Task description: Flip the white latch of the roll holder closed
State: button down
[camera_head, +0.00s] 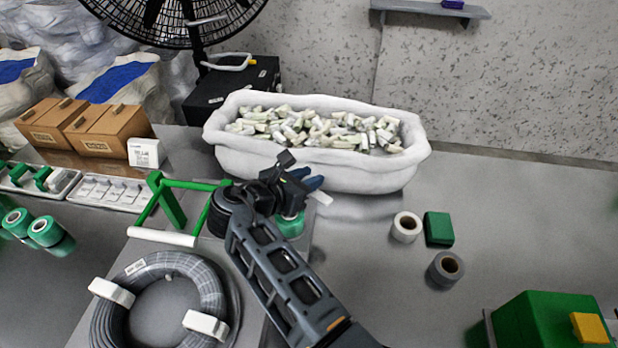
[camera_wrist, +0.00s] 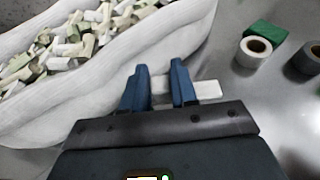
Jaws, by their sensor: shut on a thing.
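The green roll holder frame (camera_head: 168,208) stands on the grey table left of my gripper, with a white bar (camera_head: 162,237) along its front. My gripper (camera_head: 309,180) is beyond the frame's right side, in front of the white tub. In the wrist view my gripper's two blue fingers (camera_wrist: 159,80) are a little apart with a flat white piece, which looks like the white latch (camera_wrist: 207,89), between them and sticking out to the right. This white latch also shows past the fingers in the head view (camera_head: 321,197). My wrist hides where it joins the holder.
A white tub (camera_head: 310,172) of small pieces stands just behind my gripper. A green roll (camera_head: 290,226) is under my wrist. A coil of grey cable (camera_head: 165,265) lies front left. A white tape roll (camera_head: 406,227) and a green block (camera_head: 438,229) stand to the right.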

jog(key=shift+m+g, duration=0.3)
jog(key=c, duration=1)
grip_release()
jog(key=shift+o, duration=0.2)
notch_tip(320, 180, up, 4)
jog(key=s+d+r, duration=0.3)
jog(key=d+r, duration=0.4)
jog(key=d, duration=0.4)
jog(key=shift+s+p, duration=0.4)
jog(key=shift+c, duration=0.4)
